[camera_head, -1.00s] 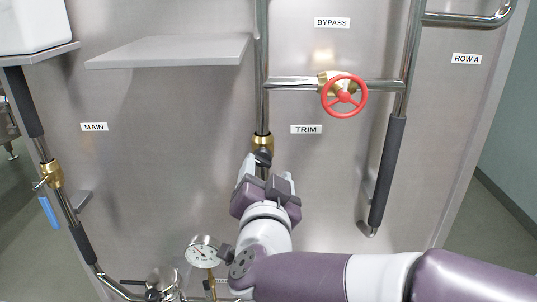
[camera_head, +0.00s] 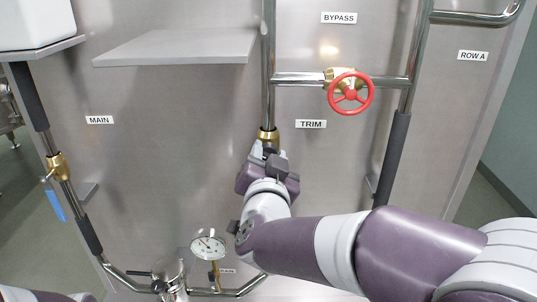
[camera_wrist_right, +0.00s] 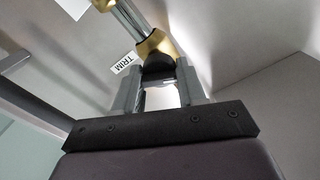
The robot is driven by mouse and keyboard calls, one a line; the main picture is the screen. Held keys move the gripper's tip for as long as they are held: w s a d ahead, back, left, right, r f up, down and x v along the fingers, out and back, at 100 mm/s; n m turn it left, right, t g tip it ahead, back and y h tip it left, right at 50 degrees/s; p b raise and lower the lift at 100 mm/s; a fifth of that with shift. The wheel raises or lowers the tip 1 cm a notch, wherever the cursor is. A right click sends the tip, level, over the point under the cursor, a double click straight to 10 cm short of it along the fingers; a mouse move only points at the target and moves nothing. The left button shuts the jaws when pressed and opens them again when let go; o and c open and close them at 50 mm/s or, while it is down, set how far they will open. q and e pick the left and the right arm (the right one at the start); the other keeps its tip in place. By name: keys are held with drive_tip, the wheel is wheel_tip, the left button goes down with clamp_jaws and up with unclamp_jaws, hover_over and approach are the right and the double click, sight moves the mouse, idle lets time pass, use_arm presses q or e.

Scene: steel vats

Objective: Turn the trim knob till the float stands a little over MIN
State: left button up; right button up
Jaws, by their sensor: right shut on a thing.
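The black trim knob (camera_wrist_right: 158,68) sits under a brass fitting (camera_wrist_right: 153,43) by the TRIM label (camera_wrist_right: 124,62) in the right wrist view. My right gripper (camera_wrist_right: 160,82) has a finger on each side of the knob and is shut on it. In the head view, my right gripper (camera_head: 265,150) is just below the brass fitting (camera_head: 268,136) on the vertical pipe, and it mostly hides the knob. I cannot make out the float or a MIN mark. My left gripper is not in view.
A red handwheel (camera_head: 351,93) is on the bypass pipe, right of and above my right gripper. A dial gauge (camera_head: 208,246) stands at the bottom. A grey shelf (camera_head: 175,47) juts out at the upper left.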

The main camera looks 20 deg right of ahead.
drive_tip(key=o, duration=1)
drive_tip(key=shift+o, duration=0.2)
drive_tip(key=b+v, duration=0.3)
drive_tip(key=v, duration=0.9)
drive_tip(key=shift+s, duration=0.3)
drive_tip(key=shift+a, duration=0.1)
